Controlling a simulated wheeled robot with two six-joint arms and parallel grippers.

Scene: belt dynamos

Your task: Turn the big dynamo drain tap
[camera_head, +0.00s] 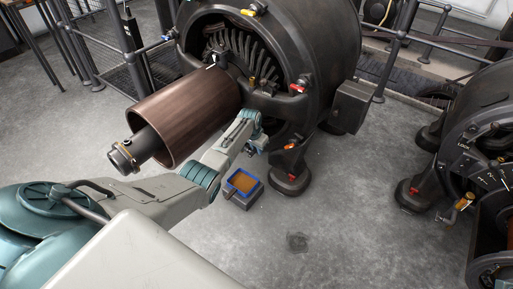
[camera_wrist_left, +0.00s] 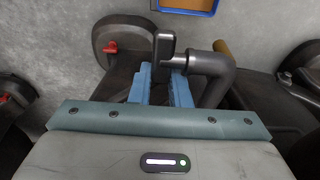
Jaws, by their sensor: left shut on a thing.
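The big dynamo (camera_head: 340,40) stands at the top middle of the head view, with a brown drum on its shaft. My left gripper (camera_head: 255,146) is low at its front, beside its base. In the left wrist view my left gripper's (camera_wrist_left: 160,82) light blue fingers are shut on the drain tap's dark handle (camera_wrist_left: 165,45). The handle stands up between the fingertips, and its lower part is hidden by them. A dark elbow pipe (camera_wrist_left: 212,65) with a brass-coloured end lies right beside it. In the head view the tap is mostly hidden by the gripper. My right gripper is not in view.
A blue-rimmed tray (camera_head: 231,187) with orange-brown contents sits on the floor just below the gripper; its edge shows in the left wrist view (camera_wrist_left: 213,13). The brown drum (camera_head: 185,115) is close to my left arm. Another dynamo (camera_head: 480,130) stands at right. Floor between is clear.

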